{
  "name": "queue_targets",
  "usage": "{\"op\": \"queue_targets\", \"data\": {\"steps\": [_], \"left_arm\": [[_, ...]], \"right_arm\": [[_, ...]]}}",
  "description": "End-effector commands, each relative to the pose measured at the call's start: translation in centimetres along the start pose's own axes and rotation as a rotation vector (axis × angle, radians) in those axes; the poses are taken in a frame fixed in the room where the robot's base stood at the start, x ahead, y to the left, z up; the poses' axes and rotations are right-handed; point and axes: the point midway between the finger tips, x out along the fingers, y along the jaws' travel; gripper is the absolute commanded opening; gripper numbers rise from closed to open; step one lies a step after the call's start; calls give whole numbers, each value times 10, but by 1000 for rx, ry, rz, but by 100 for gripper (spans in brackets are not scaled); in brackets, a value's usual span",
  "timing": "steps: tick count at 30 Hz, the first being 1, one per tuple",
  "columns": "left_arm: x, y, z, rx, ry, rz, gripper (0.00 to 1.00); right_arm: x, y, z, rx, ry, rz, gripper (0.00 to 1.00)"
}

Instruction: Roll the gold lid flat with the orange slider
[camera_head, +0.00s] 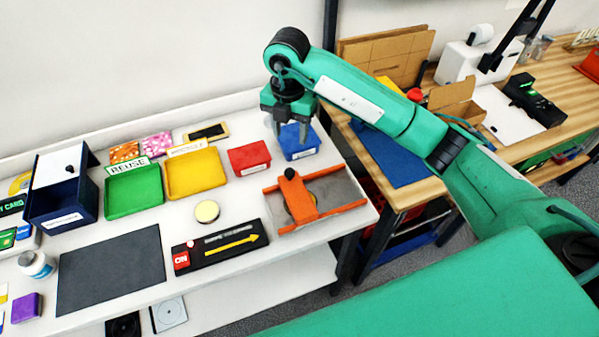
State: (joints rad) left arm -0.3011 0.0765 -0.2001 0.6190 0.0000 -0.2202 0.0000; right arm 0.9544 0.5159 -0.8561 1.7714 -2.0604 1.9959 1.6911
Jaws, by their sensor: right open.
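The orange slider (299,200) with a black knob sits across a grey plate (338,190) between two orange rails, at the right end of the white table. A gold edge (317,197) shows just right of the slider; most of this piece is hidden under the slider, so I cannot tell its full shape. A separate round, pale gold-rimmed piece (207,211) lies left of the plate. My right gripper (291,138) is open and empty, pointing down near the blue bin, behind the slider and apart from it. My left gripper is not in view.
Blue (299,143), red (249,158), yellow (194,173) and green (134,188) bins line the back. A black panel with a yellow arrow (214,245) lies in front. A dark mat (112,268) lies left. A wooden bench (465,130) stands to the right.

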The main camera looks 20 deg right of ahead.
Motion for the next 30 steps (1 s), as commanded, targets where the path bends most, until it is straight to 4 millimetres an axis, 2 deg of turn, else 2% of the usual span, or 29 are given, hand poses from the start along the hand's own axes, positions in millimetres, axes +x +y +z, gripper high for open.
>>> {"op": "queue_targets", "data": {"steps": [3, 8, 14, 21, 27, 30], "left_arm": [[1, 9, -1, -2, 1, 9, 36], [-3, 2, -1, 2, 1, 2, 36], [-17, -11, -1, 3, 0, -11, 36], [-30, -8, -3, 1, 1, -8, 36], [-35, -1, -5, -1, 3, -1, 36], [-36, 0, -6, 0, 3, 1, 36]], "right_arm": [[0, 1, -2, 15, 0, -1, 49], [17, 0, -3, 15, 2, -4, 49], [56, -1, -3, 16, 3, -6, 49], [104, 0, -3, 14, 2, -4, 49], [127, 0, -2, 14, 1, -2, 49], [132, 0, -2, 13, -1, -1, 49]]}}
